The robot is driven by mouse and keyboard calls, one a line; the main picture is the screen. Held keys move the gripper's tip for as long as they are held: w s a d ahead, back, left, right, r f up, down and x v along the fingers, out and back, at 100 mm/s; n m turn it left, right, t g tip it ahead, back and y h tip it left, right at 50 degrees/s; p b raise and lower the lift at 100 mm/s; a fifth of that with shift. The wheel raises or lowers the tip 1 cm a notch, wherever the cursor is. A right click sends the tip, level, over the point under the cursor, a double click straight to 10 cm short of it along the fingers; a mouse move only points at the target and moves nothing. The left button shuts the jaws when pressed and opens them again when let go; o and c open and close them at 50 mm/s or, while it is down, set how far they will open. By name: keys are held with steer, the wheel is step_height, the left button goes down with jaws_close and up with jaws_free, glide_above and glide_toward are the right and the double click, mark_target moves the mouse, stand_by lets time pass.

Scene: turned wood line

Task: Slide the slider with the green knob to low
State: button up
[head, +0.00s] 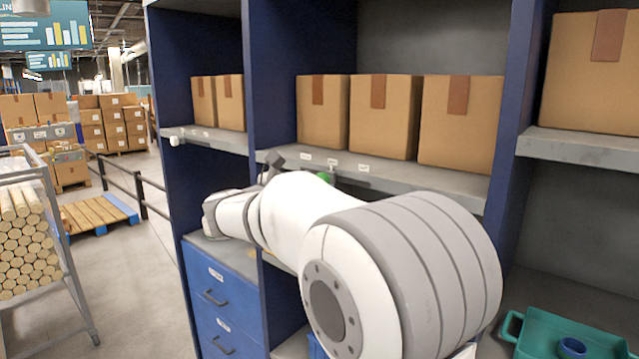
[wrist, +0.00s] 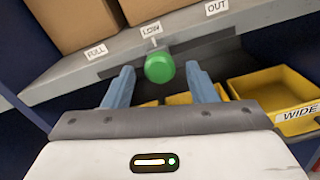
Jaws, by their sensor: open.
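The round green knob (wrist: 159,68) stands out from a dark slider track (wrist: 206,46) on the shelf's front edge. In the wrist view the knob appears just below the LOW label (wrist: 151,29), with the FULL label (wrist: 96,50) to the left and the OUT label (wrist: 216,7) to the right. My gripper (wrist: 160,75) is open, one blue-grey finger on each side of the knob, with visible gaps and no clear contact. In the head view a bit of the green knob (head: 325,177) shows above my arm; my fingers are hidden there.
Cardboard boxes (head: 385,115) stand on the shelf above the track. Yellow bins, one with a WIDE label (wrist: 296,112), lie below the knob. Another slider with a white knob (head: 175,141) is on the left shelf. A green tray (head: 565,335) is at lower right.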

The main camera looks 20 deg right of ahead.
steer(key=shift+v, duration=2.6)
